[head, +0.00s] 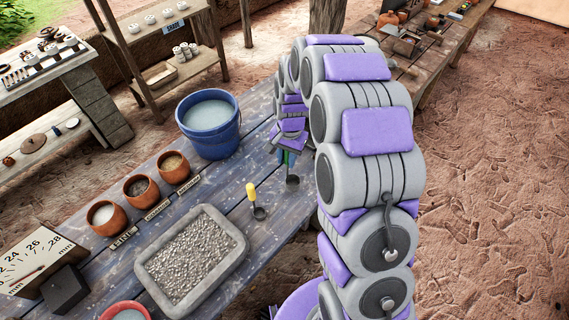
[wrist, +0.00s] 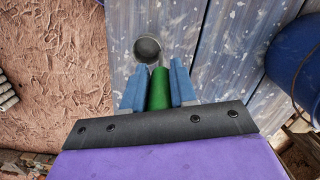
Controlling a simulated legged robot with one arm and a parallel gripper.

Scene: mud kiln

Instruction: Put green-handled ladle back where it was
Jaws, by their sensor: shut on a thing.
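The green-handled ladle (wrist: 158,90) is between the two blue fingers of my gripper (wrist: 157,84) in the wrist view. Its green handle lies along the fingers and its dark metal bowl points away, over the blue plank table near the table's edge. In the head view the ladle's bowl (head: 292,181) shows just below my gripper (head: 284,157), with a bit of green above it. Whether the ladle touches the table I cannot tell. A yellow-handled ladle (head: 252,200) is to the left of it, beside the grey tray.
A blue bucket (head: 208,122) of pale liquid stands on the table (head: 226,178) left of my gripper. Several clay bowls (head: 173,167) with labels line the left side. A grey tray of gravel (head: 236,240) and a gauge box (head: 28,262) are nearer. Clear planks lie between bucket and ladle.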

